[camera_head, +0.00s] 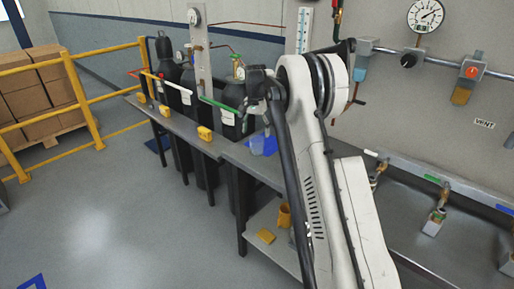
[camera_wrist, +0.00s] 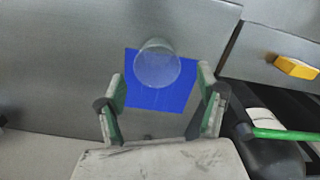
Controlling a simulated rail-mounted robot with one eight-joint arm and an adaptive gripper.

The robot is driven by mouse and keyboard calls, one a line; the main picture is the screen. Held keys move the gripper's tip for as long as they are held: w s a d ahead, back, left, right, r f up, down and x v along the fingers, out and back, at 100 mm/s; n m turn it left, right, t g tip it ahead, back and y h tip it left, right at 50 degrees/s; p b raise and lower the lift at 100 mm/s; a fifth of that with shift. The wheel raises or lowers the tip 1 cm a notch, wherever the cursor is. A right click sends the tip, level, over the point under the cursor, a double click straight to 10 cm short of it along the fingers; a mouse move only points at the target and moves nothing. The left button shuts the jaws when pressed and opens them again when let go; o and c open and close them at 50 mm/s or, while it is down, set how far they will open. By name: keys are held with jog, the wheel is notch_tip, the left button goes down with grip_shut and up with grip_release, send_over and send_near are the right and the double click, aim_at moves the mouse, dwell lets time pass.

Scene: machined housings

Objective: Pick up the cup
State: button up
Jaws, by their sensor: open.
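A clear, see-through cup (camera_wrist: 158,65) stands on a blue square mat (camera_wrist: 177,99) on the grey metal bench. In the wrist view my gripper (camera_wrist: 162,82) is open, with one green-lined finger on each side of the cup's near part. The gripper looks down at the cup from above; I cannot tell the height gap. In the head view the cup (camera_head: 256,145) shows only faintly over the blue mat (camera_head: 270,144), below my gripper (camera_head: 250,122). My arm partly hides that area.
A yellow block (camera_wrist: 296,67) lies on the bench to the right in the wrist view. Dark gas cylinders (camera_head: 233,98) with a green bar stand along the bench edge. The bench around the mat is mostly clear.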

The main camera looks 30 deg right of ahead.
aim_at(257, 145)
jog(key=shift+d+f, duration=0.2)
jog(key=shift+f, duration=3.75)
jog(key=shift+s, duration=0.1)
jog(key=c, duration=1.3)
jog(key=shift+r, duration=0.1)
